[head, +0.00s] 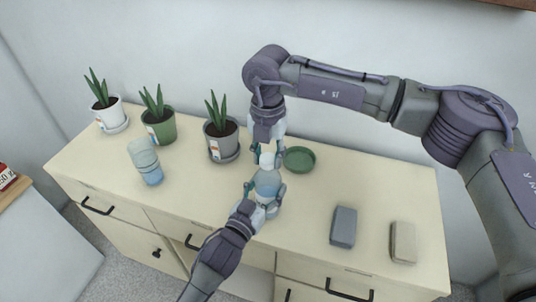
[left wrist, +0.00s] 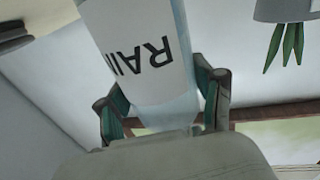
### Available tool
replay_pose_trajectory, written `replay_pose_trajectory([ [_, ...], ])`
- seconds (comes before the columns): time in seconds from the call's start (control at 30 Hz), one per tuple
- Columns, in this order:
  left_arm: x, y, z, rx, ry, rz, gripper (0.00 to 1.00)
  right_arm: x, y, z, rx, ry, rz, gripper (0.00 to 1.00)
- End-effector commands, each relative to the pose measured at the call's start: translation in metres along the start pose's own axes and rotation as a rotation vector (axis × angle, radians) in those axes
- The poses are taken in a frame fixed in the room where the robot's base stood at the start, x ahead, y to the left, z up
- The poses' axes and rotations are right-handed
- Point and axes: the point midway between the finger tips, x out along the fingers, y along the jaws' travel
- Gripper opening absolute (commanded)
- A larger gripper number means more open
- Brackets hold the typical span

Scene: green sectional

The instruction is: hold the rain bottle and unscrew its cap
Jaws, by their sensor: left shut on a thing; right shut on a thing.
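The rain bottle (head: 267,184) is pale blue with a white cap (head: 267,160) on top; it stands near the middle of the dresser top. My left gripper (head: 265,198) is shut on the bottle's body from the front. In the left wrist view the bottle (left wrist: 150,55) shows part of a white label with large letters, "RAI", between the fingers (left wrist: 165,105). My right gripper (head: 266,150) points down from above and is shut on the cap. Its fingers partly hide the cap. Whether the bottle's base touches the dresser is hidden.
On the cream dresser (head: 300,225) stand three potted plants in a white pot (head: 107,117), a green pot (head: 159,130) and a grey pot (head: 221,142). Grey (head: 343,227) and beige (head: 403,242) blocks lie right.

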Motion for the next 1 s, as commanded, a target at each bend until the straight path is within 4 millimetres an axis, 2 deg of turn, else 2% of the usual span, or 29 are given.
replay_pose_trajectory([
  [1.0, -0.0003, 0.0006, 0.0017, 0.000, -0.004, 0.001, 0.00, -0.0016, 0.0004, -0.0010, -2.314, -0.001, -0.001, 0.00],
])
